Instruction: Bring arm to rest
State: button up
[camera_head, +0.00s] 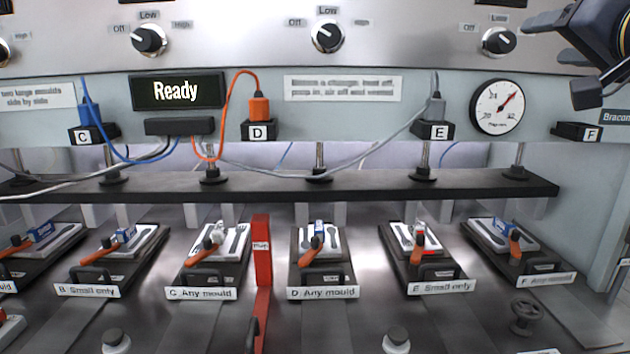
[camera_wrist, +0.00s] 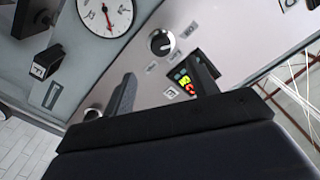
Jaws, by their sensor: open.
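My gripper (camera_head: 562,58) is at the upper right of the head view, raised in front of the press panel and right of the round gauge (camera_head: 499,106). It is partly cut off by the picture edge. In the wrist view, its two dark fingers stand apart with nothing between them (camera_wrist: 163,85). Behind them the panel shows tilted, with a black knob (camera_wrist: 162,42), a small lit display (camera_wrist: 184,80) and the gauge (camera_wrist: 106,14). No held object shows.
Several mould stations with orange handles line the bench, among them D (camera_head: 318,276) and F (camera_head: 517,256). A red upright bar (camera_head: 262,262) stands between C and D. A dark horizontal beam (camera_head: 270,187) spans above. Blue, orange and grey cables hang at the panel. A sign (camera_head: 176,91) reads "Ready".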

aim_at(508, 40)
jog(key=w, duration=0.3)
jog(key=w+p, duration=0.1)
jog(key=w, duration=0.3)
jog(key=w+p, duration=0.1)
jog(key=w, duration=0.2)
jog(key=shift+w+a+r, duration=0.2)
jog(key=shift+w+a, duration=0.05)
jog(key=shift+w, duration=0.15)
jog(key=shift+m+p, duration=0.55)
jog(key=shift+m, duration=0.15)
jog(key=shift+s+m, duration=0.15)
jog(key=shift+m, duration=0.35)
jog(key=m+p, duration=0.2)
jog(key=m, duration=0.2)
jog(key=shift+r+p, duration=0.1)
jog(key=shift+p, duration=0.3)
jog(key=m+p, duration=0.4)
jog(key=m, duration=0.1)
jog(key=shift+r+m, duration=0.1)
jog(key=shift+m, duration=0.3)
jog(key=m+p, duration=0.5)
jog(key=m, duration=0.1)
jog(key=shift+r+m, duration=0.1)
jog(key=shift+m, duration=0.3)
jog(key=m+p, duration=0.2)
jog(key=shift+m, duration=0.4)
jog(key=shift+f+m+p, duration=0.2)
jog(key=shift+m+p, duration=0.2)
jog(key=shift+m, duration=0.3)
